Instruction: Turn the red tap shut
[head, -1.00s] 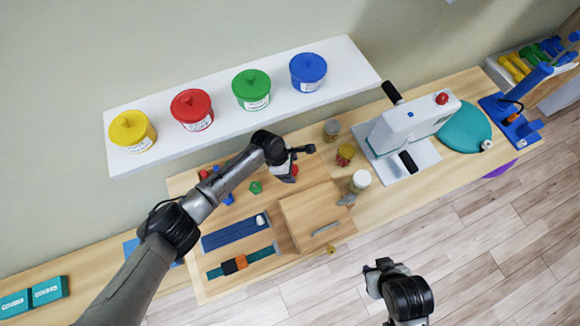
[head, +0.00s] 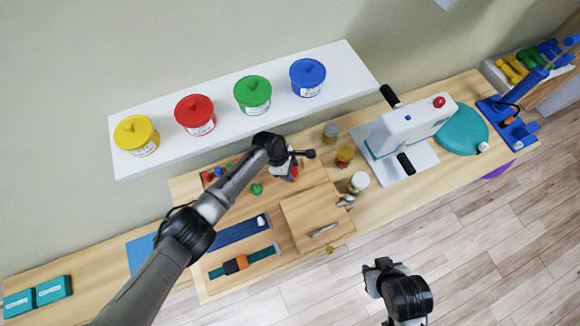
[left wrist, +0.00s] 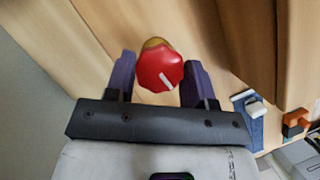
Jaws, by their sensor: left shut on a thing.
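The red tap (left wrist: 158,70) has a round, lobed knob with a white line on its face, and shows between the two fingers of my left gripper (left wrist: 160,78) in the left wrist view. The white line is slanted. A yellowish part shows behind the knob. My left gripper is shut on the knob. In the head view my left gripper (head: 292,166) is over the wooden board, and it mostly hides the tap there. My right gripper (head: 379,266) hangs over the floor, away from the board; its finger gap is unclear.
A white shelf (head: 225,113) with yellow, red, green and blue tubs stands behind the board. A green knob (head: 257,188) and blue and teal straps lie near my left arm. Jars (head: 359,182) and a white machine (head: 409,125) stand to the right.

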